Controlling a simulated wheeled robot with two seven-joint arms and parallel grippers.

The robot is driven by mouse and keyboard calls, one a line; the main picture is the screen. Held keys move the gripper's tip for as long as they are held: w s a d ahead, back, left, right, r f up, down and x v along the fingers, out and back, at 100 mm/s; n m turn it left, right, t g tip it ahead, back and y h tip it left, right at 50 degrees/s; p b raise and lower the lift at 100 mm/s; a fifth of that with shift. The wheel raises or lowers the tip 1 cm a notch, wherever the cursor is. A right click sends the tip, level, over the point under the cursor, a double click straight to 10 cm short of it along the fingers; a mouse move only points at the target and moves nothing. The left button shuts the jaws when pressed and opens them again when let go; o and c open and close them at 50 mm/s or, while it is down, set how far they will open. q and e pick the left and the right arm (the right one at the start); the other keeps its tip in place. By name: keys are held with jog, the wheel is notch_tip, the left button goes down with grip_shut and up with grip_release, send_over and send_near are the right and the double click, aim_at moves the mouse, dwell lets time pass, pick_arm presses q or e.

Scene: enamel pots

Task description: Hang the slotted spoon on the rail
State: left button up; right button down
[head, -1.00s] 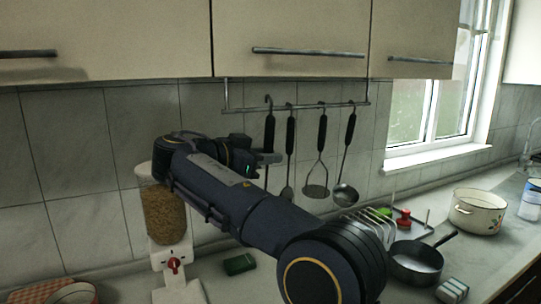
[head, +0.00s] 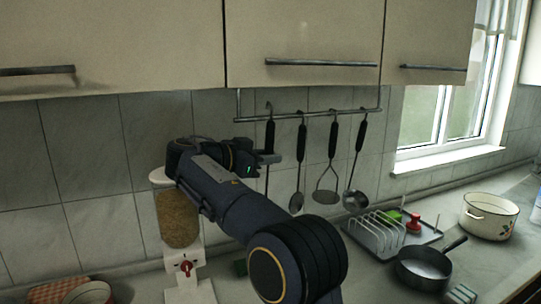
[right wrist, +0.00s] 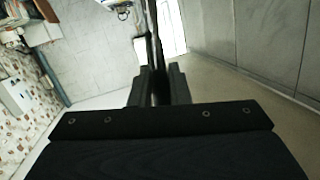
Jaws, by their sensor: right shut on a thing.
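My right gripper (head: 268,158) is shut on the dark handle of the slotted spoon (head: 270,136), in front of the tiled wall. The spoon hangs upright with its hook up, level with the left part of the metal rail (head: 320,113). I cannot tell whether the hook is over the rail or just in front of it. The spoon's lower end is hidden behind my arm. In the right wrist view the dark handle (right wrist: 155,40) stands between the fingers (right wrist: 158,84). My left gripper is not in view.
A spoon-like utensil (head: 302,140), a masher (head: 333,140) and a ladle (head: 360,140) hang to the right. Cupboards (head: 305,40) are above. A jar dispenser (head: 178,215), dish rack (head: 375,235), pan (head: 424,268) and white pot (head: 489,216) stand on the counter.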

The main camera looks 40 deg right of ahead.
jog(key=shift+w+d+f+b, duration=0.2)
jog(key=shift+w+f, duration=0.35)
jog(key=shift+w, duration=0.2)
jog(key=shift+w+d+f+b, duration=0.15)
jog(key=shift+w+d+f, duration=0.05)
jog(key=shift+w+f, duration=0.45)
jog(key=shift+w, duration=0.1)
jog(key=shift+r, duration=0.1)
jog(key=c, duration=1.3)
grip_release()
